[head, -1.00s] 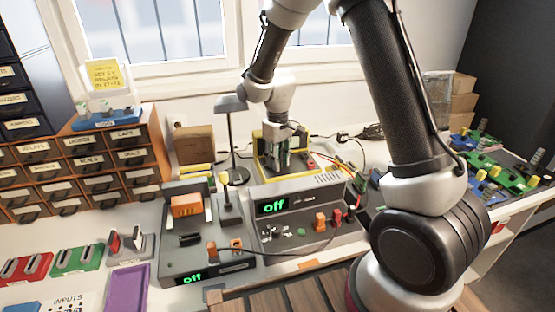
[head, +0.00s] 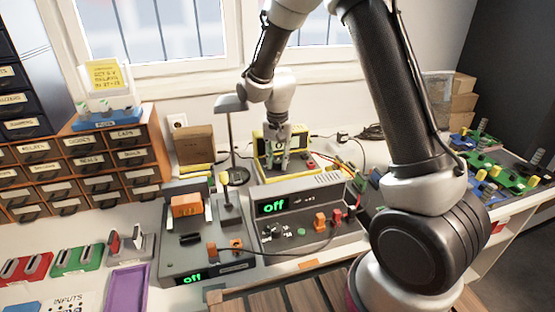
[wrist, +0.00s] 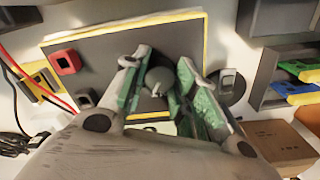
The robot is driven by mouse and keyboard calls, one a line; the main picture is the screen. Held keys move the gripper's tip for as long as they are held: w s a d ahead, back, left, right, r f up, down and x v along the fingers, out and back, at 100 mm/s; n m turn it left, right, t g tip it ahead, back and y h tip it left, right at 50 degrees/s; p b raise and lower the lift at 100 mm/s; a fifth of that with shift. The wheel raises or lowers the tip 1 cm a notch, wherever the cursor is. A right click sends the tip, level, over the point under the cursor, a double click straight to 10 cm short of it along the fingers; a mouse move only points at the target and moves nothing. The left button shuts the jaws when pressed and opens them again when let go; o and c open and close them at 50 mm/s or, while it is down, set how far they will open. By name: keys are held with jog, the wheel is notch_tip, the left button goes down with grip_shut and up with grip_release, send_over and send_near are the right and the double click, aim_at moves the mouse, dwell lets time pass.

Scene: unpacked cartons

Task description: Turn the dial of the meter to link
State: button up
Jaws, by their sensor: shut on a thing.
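The meter (head: 261,147) is a dark-faced box with a yellow casing, standing at the back of the bench by the wall. Its dark face (wrist: 105,60) fills the upper middle of the wrist view. The round grey dial (wrist: 158,76) on that face sits between my fingertips. My gripper (head: 281,167) is over the meter's face in the head view. In the wrist view my gripper (wrist: 159,68) is shut on the dial, with a green-padded finger on each side. My fingers hide part of the face, and the dial's markings cannot be read.
A red socket (wrist: 66,62) and dark sockets sit on the meter's face, with red wires beside it. A desk lamp (head: 230,130) stands just left of the meter. A grey power supply reading "off" (head: 272,206) stands in front.

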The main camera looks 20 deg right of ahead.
aim_at(278, 161)
jog(key=m, duration=0.5)
jog(key=shift+m, duration=0.4)
dwell(0.3)
jog(key=o, duration=1.1)
jog(key=shift+c, duration=0.2)
notch_tip(278, 161, up, 12)
